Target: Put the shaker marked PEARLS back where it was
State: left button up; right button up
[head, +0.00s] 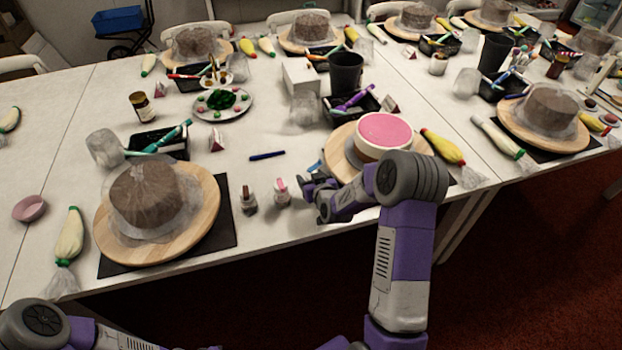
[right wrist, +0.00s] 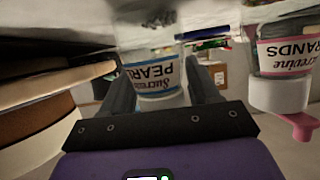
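The PEARLS shaker (right wrist: 153,75), with a blue-edged white label, shows upside down in the right wrist view, between the fingers of my right gripper (right wrist: 160,72). The fingers lie close along both its sides; my right gripper looks shut on it. In the head view my right gripper (head: 306,186) is low at the table's front edge, left of the turntable with the pink-topped cake, and largely hides the shaker. I cannot tell if the shaker touches the table. A pink-capped shaker (head: 282,192) stands just left of the gripper; its label ends in RANDS. My left gripper is out of view.
A dark-red shaker (head: 248,200) stands left of the pink-capped one. A wooden turntable (head: 342,150) is close on the gripper's right. A wrapped cake on a turntable (head: 206,230) stands at front left. A blue pen (head: 267,155) lies behind the shakers, with bare table around it.

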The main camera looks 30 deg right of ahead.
jog(key=o, duration=0.3)
jog(key=shift+o, duration=0.2)
jog(key=shift+r, duration=0.1)
jog(key=shift+r, duration=0.15)
jog(key=p+v, duration=0.2)
jog(key=v, duration=1)
